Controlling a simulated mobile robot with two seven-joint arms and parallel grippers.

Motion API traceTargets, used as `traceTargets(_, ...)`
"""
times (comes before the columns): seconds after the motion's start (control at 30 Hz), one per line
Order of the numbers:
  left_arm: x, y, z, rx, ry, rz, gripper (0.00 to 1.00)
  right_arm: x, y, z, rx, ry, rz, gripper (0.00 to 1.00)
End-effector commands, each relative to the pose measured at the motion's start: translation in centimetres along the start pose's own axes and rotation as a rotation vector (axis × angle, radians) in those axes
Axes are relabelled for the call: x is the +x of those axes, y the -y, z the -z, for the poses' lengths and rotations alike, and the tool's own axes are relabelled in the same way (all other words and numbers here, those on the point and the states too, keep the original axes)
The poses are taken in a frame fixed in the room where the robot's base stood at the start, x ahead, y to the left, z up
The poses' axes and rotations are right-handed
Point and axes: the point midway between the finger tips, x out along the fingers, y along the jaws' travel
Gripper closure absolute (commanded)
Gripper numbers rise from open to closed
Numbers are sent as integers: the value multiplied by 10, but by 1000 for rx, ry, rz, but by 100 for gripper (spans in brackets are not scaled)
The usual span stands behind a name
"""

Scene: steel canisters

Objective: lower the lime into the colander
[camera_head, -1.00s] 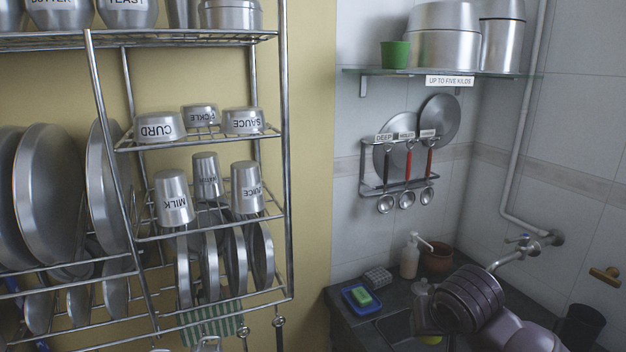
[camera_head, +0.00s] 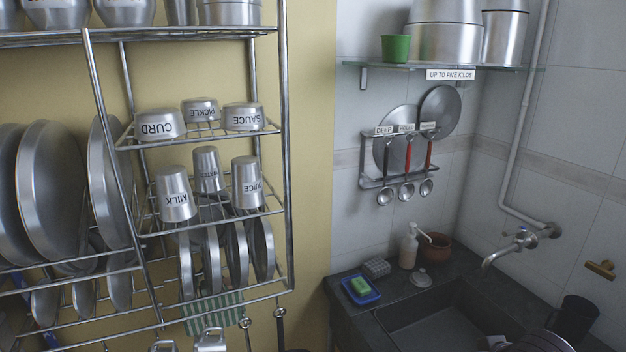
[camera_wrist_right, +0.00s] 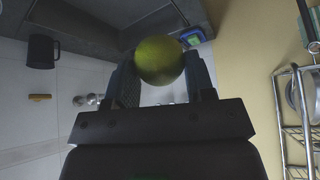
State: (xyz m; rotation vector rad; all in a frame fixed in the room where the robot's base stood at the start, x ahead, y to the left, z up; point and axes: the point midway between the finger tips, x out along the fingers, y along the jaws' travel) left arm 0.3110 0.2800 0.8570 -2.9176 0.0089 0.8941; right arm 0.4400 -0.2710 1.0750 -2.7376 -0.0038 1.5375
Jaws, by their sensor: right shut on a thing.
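The lime (camera_wrist_right: 159,60) is a round yellow-green fruit in the right wrist view. My right gripper (camera_wrist_right: 161,68) is shut on it, with one dark finger on each side. The lime sticks out past the fingertips. I cannot make out a colander in either view. My left gripper is in neither view.
The sink (camera_head: 435,325) is set in a dark counter at the lower right, under a tap (camera_head: 510,247). A blue soap dish (camera_head: 360,291), a soap bottle (camera_head: 409,246) and a dark mug (camera_head: 577,318) stand around it. A steel rack (camera_head: 288,180) fills the left.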

Motion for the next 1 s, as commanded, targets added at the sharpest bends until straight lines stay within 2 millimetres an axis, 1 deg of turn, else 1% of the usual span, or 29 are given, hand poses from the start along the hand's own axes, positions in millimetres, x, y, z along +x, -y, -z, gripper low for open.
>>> traceTargets(0.1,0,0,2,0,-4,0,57,-7,-16,-11,-1,2,-3,74)
traceTargets(1.0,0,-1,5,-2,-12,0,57,-57,-129,-86,1,4,-3,74)
